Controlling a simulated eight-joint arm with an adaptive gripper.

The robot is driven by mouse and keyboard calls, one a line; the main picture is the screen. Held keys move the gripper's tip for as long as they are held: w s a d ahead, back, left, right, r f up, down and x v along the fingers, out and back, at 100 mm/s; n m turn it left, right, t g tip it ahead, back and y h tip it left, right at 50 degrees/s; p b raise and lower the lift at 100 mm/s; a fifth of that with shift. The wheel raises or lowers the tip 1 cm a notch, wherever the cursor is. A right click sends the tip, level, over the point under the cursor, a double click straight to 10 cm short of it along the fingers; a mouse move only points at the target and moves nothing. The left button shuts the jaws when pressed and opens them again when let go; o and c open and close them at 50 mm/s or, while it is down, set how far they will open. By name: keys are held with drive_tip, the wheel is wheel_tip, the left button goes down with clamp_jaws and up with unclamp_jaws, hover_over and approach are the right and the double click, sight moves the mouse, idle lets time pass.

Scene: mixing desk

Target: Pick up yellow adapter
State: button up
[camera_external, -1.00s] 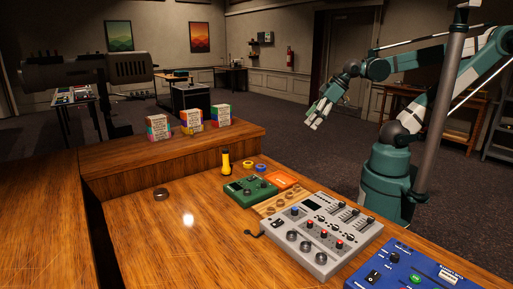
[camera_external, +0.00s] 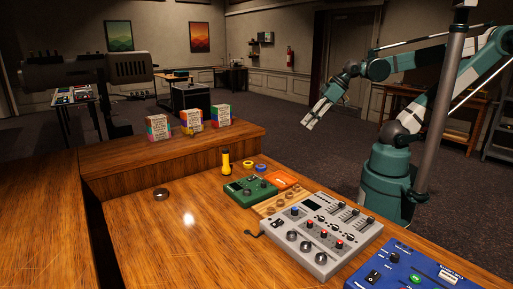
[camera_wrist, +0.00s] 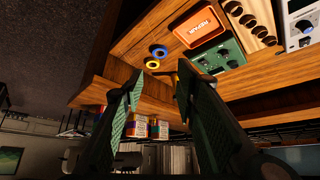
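A small yellow ring (camera_external: 248,164), which fits the yellow adapter, lies flat on the wooden desk beside a blue ring (camera_external: 261,168). In the wrist view the yellow ring (camera_wrist: 152,63) and the blue ring (camera_wrist: 160,51) sit close together, just beyond my fingertips in the picture. My gripper (camera_external: 309,121) hangs in the air to the right of the desk, well apart from both rings. In the wrist view its two green fingers (camera_wrist: 157,75) are spread with nothing between them.
A yellow and black flashlight-like object (camera_external: 226,162) stands left of the rings. A green box (camera_external: 249,190), an orange tray (camera_external: 282,179) and a grey mixer (camera_external: 320,232) lie nearby. Several colourful boxes (camera_external: 191,118) stand on the raised shelf. The desk's left side is mostly clear.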

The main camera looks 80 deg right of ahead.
drive_tip(key=w+r+m+g+p, duration=0.2)
drive_tip(key=w+r+m+p, duration=0.35)
drive_tip(key=w, duration=0.95)
drive_tip(key=w+r+m+g+p, duration=0.25)
drive_tip(key=w+r, duration=0.65)
drive_tip(key=w, duration=0.6)
drive_tip(key=m+g+p, duration=0.3)
drive_tip(key=m+p, duration=0.5)
drive_tip(key=m, duration=0.1)
hover_over(191, 127)
drive_tip(key=shift+t, duration=0.25)
drive_tip(key=f, duration=1.4)
drive_tip(key=shift+d+f, duration=0.35)
drive_tip(key=shift+w+f, duration=0.35)
drive_tip(key=shift+f, duration=0.15)
drive_tip(key=shift+f, duration=0.1)
drive_tip(key=shift+f, duration=1.2)
